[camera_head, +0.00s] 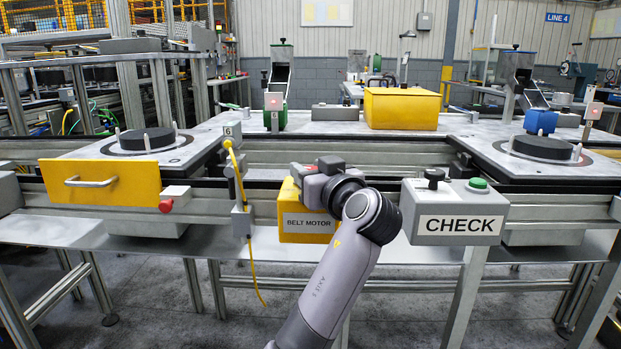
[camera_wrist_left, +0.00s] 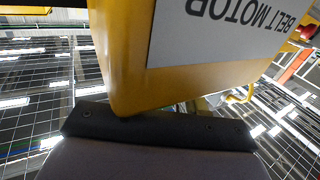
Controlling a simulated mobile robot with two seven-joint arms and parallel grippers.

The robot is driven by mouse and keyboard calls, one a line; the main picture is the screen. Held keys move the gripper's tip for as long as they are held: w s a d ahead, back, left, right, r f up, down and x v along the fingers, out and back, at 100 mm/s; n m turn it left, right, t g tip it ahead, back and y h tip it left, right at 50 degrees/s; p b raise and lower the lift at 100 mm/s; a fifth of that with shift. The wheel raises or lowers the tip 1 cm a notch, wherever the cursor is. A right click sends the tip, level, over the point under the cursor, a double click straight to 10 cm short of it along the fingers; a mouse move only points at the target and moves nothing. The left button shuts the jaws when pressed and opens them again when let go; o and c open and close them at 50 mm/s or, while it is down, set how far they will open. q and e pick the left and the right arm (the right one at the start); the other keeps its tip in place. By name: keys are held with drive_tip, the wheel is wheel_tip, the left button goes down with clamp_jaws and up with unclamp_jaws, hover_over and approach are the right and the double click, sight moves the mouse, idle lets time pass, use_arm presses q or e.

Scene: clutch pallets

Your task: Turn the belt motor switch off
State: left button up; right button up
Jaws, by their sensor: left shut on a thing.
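The belt motor box (camera_head: 290,216) is yellow with a "BELT MOTOR" label, under the front rail at mid-picture. My left gripper (camera_head: 318,172) is at its top, with the arm coming up from below. It is shut on the belt motor switch, which the gripper mostly hides; I cannot tell the switch's position. A small red patch shows between the grey gripper parts. In the left wrist view the yellow belt motor box (camera_wrist_left: 125,60) fills the upper middle, its label upside down, close to a dark edge of my gripper. My right gripper is not in view.
A grey CHECK box (camera_head: 455,210) with a black knob and green button (camera_head: 478,184) stands to the right. A yellow drawer front (camera_head: 100,184) and a hanging yellow cable (camera_head: 245,200) are on the left. A yellow case (camera_head: 401,108) sits behind.

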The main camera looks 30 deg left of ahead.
use_arm(q)
drive_tip(key=n+g+y+b, duration=0.1)
drive_tip(key=n+g+y, duration=0.1)
drive_tip(key=n+g, duration=0.1)
drive_tip(key=shift+g, duration=0.6)
drive_tip(key=shift+n+g, duration=0.3)
drive_tip(key=shift+g, duration=0.2)
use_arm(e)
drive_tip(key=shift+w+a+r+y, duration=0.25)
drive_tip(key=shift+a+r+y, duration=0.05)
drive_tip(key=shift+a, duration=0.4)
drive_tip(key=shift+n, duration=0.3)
use_arm(q)
drive_tip(key=o, duration=1)
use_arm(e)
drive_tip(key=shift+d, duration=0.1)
use_arm(q)
drive_tip(key=shift+d, duration=0.1)
drive_tip(key=v, duration=0.5)
drive_tip(key=shift+s+d, duration=0.1)
drive_tip(key=shift+d, duration=0.25)
drive_tip(key=shift+s+d, duration=0.15)
drive_tip(key=shift+d, duration=0.45)
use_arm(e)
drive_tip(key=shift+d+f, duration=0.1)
